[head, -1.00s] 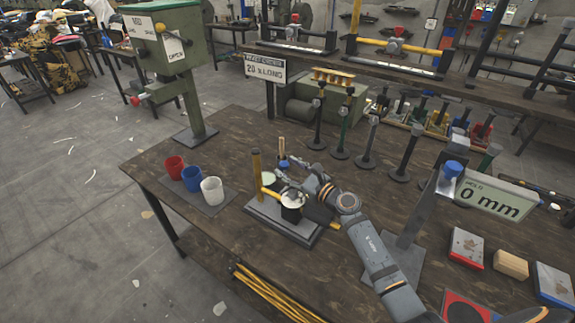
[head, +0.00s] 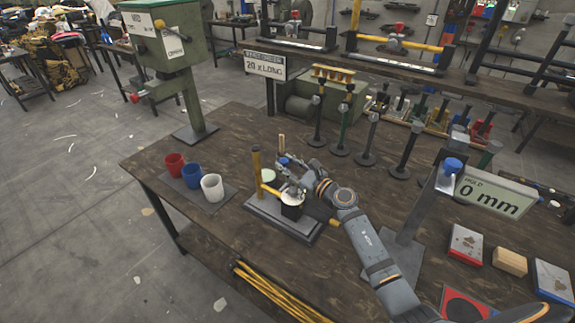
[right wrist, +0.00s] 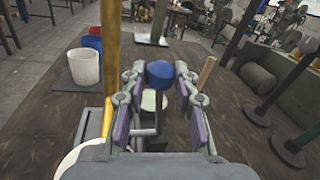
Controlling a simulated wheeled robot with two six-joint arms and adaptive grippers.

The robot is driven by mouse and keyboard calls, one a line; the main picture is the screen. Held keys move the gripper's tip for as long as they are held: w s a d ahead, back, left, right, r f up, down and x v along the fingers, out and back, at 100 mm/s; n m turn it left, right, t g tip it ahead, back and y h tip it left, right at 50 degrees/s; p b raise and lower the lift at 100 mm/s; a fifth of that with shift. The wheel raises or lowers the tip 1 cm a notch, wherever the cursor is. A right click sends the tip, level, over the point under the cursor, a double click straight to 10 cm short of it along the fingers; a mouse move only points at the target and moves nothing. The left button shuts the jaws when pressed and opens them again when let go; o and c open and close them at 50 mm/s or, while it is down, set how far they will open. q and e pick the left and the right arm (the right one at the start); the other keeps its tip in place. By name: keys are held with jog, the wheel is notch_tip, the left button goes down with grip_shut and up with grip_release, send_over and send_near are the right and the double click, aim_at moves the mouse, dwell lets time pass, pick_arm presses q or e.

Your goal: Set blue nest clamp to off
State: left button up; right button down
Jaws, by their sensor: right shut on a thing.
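The nest fixture is a grey base plate (head: 262,217) on the bench, with a yellow post (head: 257,172) and a dark block under a pale round top (head: 292,198). The blue knob of the nest clamp (head: 283,160) stands at its far side, and shows in the right wrist view (right wrist: 160,73) between the fingers. My right gripper (head: 288,168) reaches over the fixture from the right; its purple-padded fingers (right wrist: 156,100) are shut on the blue clamp handle. The fingers and palm partly hide the handle's lower part. My left gripper is not in view.
Red (head: 174,165), blue (head: 191,177) and white (head: 212,187) cups stand on a mat left of the fixture. Several dark upright posts stand behind it. A green press (head: 165,40) is at the far left corner. A "0 mm" display (head: 494,196) stands to the right.

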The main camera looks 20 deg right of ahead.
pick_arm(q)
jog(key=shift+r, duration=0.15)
pick_arm(e)
jog(key=shift+d, duration=0.1)
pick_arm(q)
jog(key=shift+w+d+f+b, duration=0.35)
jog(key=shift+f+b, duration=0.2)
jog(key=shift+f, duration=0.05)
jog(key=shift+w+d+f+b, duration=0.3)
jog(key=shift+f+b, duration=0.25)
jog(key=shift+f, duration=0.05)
pick_arm(e)
jog(key=w+d+f+m+g, duration=0.1)
jog(key=w+d+f+m, duration=0.3)
jog(key=w+d+m, duration=0.3)
jog(key=shift+d, duration=0.9)
jog(key=c, duration=1)
grip_release()
jog(key=shift+d, duration=0.1)
